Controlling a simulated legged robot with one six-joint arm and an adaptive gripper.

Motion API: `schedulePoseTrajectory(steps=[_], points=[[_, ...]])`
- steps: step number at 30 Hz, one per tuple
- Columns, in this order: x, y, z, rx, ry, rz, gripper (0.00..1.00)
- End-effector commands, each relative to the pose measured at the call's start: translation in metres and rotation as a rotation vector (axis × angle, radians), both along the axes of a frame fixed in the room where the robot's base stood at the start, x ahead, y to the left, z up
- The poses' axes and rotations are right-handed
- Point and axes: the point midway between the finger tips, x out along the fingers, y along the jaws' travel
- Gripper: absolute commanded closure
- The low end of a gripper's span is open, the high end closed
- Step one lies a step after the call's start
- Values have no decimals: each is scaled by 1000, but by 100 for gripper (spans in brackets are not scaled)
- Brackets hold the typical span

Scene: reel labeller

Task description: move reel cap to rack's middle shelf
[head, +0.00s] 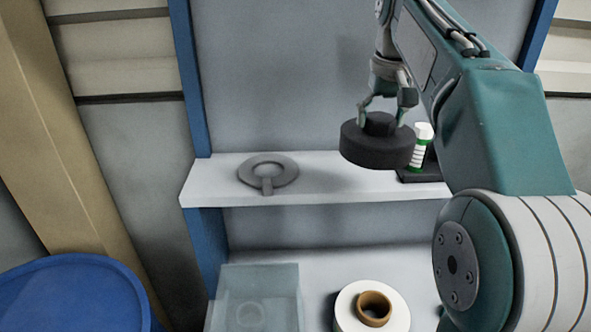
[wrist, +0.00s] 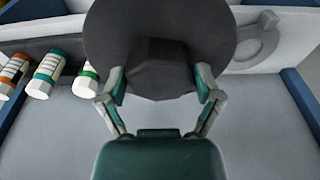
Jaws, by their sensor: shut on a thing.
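The reel cap (head: 375,148) is a dark round disc with a smaller knob on top. My gripper (head: 385,112) is shut on its knob and holds it in front of the rack's shelf (head: 330,184) in the head view. In the wrist view the reel cap (wrist: 160,50) fills the top middle, with a gripper finger (wrist: 160,95) on each side of its knob. I cannot tell its exact gap from the shelf. A grey ring with a short handle (head: 268,172) lies on the shelf's left part.
A green-and-white bottle (head: 420,146) stands on a dark base at the shelf's right. The wrist view shows several bottles (wrist: 45,75). Below are a clear bin (head: 258,290) and a white roll (head: 345,308). A blue drum (head: 70,295) stands lower left. The shelf between ring and bottle looks clear.

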Motion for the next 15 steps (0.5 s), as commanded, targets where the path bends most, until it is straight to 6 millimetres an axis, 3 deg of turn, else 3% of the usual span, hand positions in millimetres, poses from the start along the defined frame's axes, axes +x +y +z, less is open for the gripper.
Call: schedulePoseTrajectory(steps=[15], points=[[83, 10, -37, -2, 1, 1, 74]])
